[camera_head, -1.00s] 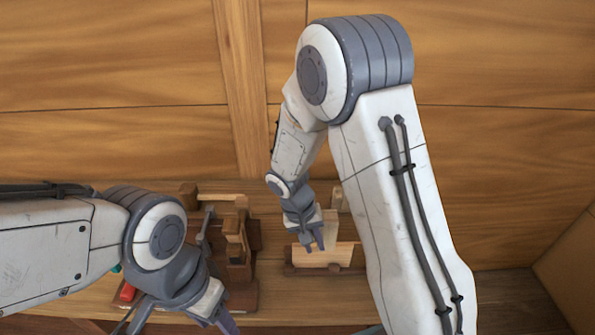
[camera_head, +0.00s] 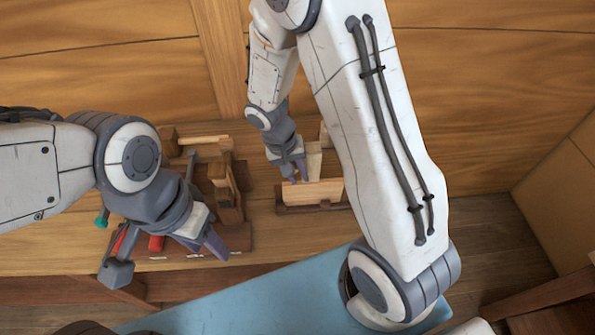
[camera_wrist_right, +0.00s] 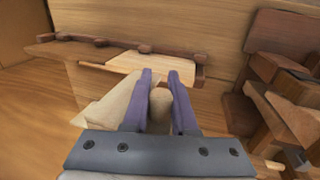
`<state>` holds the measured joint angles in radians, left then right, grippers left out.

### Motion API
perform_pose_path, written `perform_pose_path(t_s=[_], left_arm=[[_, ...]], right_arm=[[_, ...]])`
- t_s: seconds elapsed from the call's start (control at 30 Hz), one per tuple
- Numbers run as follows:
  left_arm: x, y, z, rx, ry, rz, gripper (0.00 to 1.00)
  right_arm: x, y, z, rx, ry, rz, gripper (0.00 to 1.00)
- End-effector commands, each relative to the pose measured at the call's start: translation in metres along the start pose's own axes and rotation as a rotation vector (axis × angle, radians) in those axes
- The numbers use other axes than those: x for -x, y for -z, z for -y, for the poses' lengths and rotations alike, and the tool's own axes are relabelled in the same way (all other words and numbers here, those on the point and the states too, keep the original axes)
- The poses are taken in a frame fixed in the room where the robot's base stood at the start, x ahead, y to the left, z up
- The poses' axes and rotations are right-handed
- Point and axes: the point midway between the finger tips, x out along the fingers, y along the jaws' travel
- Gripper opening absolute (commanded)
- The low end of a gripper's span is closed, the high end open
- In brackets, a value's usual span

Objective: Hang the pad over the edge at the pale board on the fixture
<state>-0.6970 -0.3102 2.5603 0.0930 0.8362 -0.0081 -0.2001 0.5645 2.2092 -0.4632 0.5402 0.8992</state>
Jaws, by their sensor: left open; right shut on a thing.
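The fixture is a dark wooden rail (camera_head: 285,207) on the bench, with the pale board (camera_head: 325,190) standing along it. In the right wrist view the pale board (camera_wrist_right: 140,63) lies just beyond my fingertips. My right gripper (camera_head: 298,172) is above and behind the board in the head view. In the wrist view my right gripper (camera_wrist_right: 160,85) is shut on a tan, rounded part, which I take to be the pad (camera_wrist_right: 160,105). A paler flat piece (camera_wrist_right: 105,108) shows beside the left finger. Contact with the board cannot be told. My left gripper (camera_head: 203,243) is open and empty.
A dark wooden stand with upright blocks (camera_head: 225,195) is left of the fixture, close to my left gripper. Red pieces (camera_head: 156,243) and a teal knob (camera_head: 102,218) are beside it. A plank wall (camera_head: 100,75) rises behind the bench.

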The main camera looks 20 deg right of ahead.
Motion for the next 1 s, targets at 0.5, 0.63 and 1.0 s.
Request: perform_pose_path(t_s=[0.5,0.63,1.0], left_arm=[[-0.042,-0.002,0.003,0.007,0.000,0.000,0.50],[-0.051,-0.003,0.004,0.009,0.000,0.000,0.50],[-0.084,-0.004,0.006,0.011,0.000,0.000,0.50]], right_arm=[[-0.054,0.000,0.015,0.000,0.000,0.000,0.00],[-0.067,0.000,0.018,0.000,0.001,-0.001,0.00],[-0.103,0.000,0.028,0.000,0.001,-0.001,0.00]])
